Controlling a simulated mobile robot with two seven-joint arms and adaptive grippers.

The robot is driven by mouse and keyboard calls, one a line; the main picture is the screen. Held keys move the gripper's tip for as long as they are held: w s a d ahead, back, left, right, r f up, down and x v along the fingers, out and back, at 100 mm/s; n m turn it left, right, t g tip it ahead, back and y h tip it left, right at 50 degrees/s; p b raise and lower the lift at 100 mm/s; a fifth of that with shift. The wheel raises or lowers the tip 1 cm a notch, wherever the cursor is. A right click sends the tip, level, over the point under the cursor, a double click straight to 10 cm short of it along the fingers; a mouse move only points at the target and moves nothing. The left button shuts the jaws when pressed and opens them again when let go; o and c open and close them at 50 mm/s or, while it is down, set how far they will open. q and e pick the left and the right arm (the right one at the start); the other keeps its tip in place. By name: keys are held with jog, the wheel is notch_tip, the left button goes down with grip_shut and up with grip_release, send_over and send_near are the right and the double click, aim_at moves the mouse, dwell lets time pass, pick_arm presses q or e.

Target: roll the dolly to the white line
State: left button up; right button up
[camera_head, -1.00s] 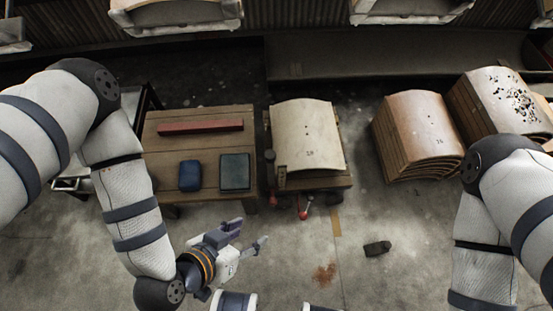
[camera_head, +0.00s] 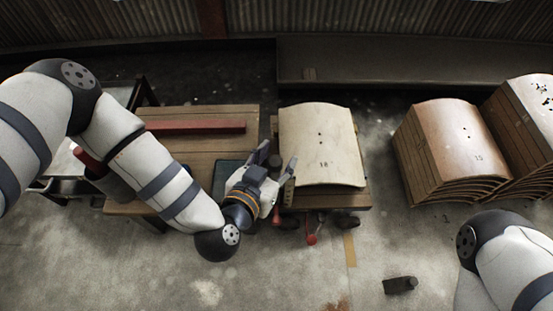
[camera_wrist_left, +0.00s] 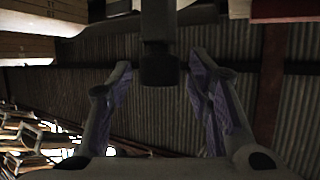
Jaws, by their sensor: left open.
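The dolly (camera_head: 352,197) is a low wooden cart beside the workbench, with a red-tipped lever (camera_head: 311,239) at its front. It carries a pale curved panel (camera_head: 322,150) marked 18. My left gripper (camera_head: 279,156) is open at the dolly's left edge, its fingers pointing away from me. In the left wrist view, a dark post with a blocky end (camera_wrist_left: 160,68) shows between the spread fingers; I cannot tell whether they touch it. No clearly white line shows; a tan strip (camera_head: 350,250) lies on the floor in front of the dolly. My right gripper is out of view.
The workbench (camera_head: 180,118), with a red bar (camera_head: 197,126) and a dark flat item (camera_head: 226,176), stands left of the dolly. Stacks of curved panels (camera_head: 440,145) stand to the right. A dark block (camera_head: 400,285) lies on the floor. Floor between dolly and stacks is clear.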

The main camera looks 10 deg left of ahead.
pick_arm(q)
grip_shut()
jog(key=w+d+p, duration=0.1)
jog(key=d, duration=0.6)
jog(key=shift+w, duration=0.3)
grip_release()
jog(key=shift+a, duration=0.1)
jog(key=v, duration=1.2)
